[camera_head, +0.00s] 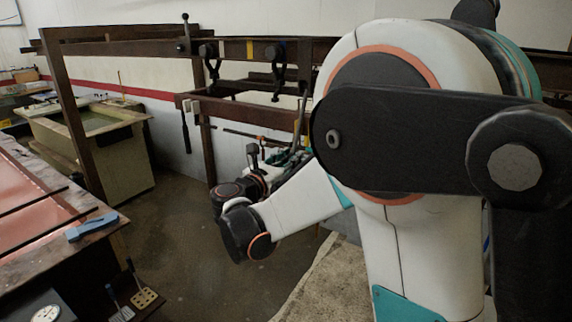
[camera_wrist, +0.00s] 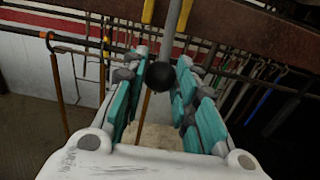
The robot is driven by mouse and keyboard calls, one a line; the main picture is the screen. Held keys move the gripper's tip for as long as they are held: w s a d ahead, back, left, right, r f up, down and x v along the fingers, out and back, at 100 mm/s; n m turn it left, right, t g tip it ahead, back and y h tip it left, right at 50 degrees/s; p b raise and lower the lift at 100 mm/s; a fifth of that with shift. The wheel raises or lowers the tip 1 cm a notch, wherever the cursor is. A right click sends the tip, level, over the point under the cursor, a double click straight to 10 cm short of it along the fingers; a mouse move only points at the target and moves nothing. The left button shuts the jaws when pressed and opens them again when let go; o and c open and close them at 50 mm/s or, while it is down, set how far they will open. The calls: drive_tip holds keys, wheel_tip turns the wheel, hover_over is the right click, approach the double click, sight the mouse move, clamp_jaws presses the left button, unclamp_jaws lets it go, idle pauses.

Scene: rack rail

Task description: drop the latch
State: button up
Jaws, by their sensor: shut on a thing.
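My gripper (camera_wrist: 170,80) fills the middle of the wrist view, with its teal-padded fingers on both sides of a black ball knob (camera_wrist: 160,76). The knob ends a grey rod (camera_wrist: 172,30) that comes down from the top of that view. The fingers are shut on this knob; the exact contact is hard to see. In the head view my gripper (camera_head: 290,158) is below the dark rail (camera_head: 232,50), partly hidden by my arm. A small upright lever with a black ball (camera_head: 184,32) stands at the rail's left part. I cannot tell which part is the latch.
Black hooks (camera_head: 212,62) hang from the rail, with a lower dark beam (camera_head: 225,108) beneath. A tank (camera_head: 95,140) stands at left, and a workbench (camera_head: 45,235) with a blue item (camera_head: 92,227) is at front left. Hanging tools (camera_wrist: 265,90) line the wrist view's right side.

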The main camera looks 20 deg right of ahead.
drive_tip(key=f+b+x, duration=0.1)
drive_tip(key=b+x, duration=0.1)
drive_tip(key=x, duration=0.6)
drive_tip(key=shift+d+f, duration=0.15)
drive_tip(key=shift+f, duration=0.1)
idle(0.4)
drive_tip(key=shift+w, duration=0.2)
drive_tip(key=o, duration=1)
drive_tip(key=shift+c, duration=0.2)
drive_tip(key=shift+s, duration=0.1)
drive_tip(key=shift+b+v, duration=0.5)
drive_tip(key=shift+v, duration=3)
